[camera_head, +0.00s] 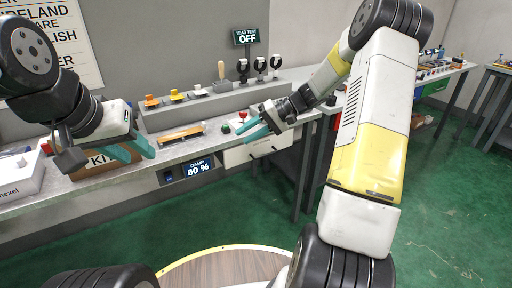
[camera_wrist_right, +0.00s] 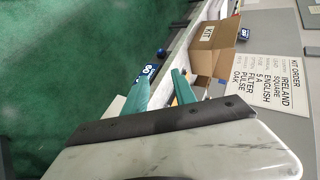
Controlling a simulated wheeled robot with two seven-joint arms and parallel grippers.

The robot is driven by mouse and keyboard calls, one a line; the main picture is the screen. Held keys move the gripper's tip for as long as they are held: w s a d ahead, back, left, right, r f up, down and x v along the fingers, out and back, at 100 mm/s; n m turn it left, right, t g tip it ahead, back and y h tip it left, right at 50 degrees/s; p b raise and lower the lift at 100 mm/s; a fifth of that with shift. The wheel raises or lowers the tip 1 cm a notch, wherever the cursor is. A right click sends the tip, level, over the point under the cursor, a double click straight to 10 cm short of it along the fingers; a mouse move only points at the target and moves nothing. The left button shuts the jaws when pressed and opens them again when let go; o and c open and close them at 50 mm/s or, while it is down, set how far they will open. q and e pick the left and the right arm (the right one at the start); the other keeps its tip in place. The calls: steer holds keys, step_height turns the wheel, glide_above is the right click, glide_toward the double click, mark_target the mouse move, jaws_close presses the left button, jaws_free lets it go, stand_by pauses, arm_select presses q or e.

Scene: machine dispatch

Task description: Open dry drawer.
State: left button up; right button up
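White drawer fronts (camera_head: 240,156) with small dark handles sit under the bench edge, in the middle of the head view. No label reading dry is legible on them. A dark display (camera_head: 198,169) reading "DAMP 60 %" is set in the bench front to their left. My right gripper (camera_head: 252,131) has its teal fingers apart and empty, in front of the bench edge just above the drawer fronts. Its fingers also show apart in the right wrist view (camera_wrist_right: 162,90). My left gripper (camera_head: 133,150) is open and empty, in front of the cardboard kit box (camera_head: 90,163).
The grey bench (camera_head: 215,143) holds an orange-framed item (camera_head: 181,134) and red and green buttons (camera_head: 242,115). A raised shelf (camera_head: 205,104) behind carries several tools. A "LEAD TEST OFF" sign (camera_head: 245,37) stands at the back.

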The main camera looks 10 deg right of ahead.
steer(key=w+d+f+m+t+y, duration=0.2)
steer(key=w+d+f+t, duration=0.15)
steer(key=f, duration=0.25)
steer(key=w+d+f+m+t+y, duration=0.2)
steer(key=w+d+f, duration=0.1)
steer(key=w+f, duration=0.3)
steer(key=m+t+h, duration=0.2)
steer(key=m+t, duration=0.3)
steer(key=t, duration=0.3)
glide_toward(265, 155)
steer(key=f+x, duration=0.1)
steer(key=x, duration=0.9)
steer(key=shift+w+r, duration=0.15)
steer(key=shift+r, duration=0.1)
jaws_close()
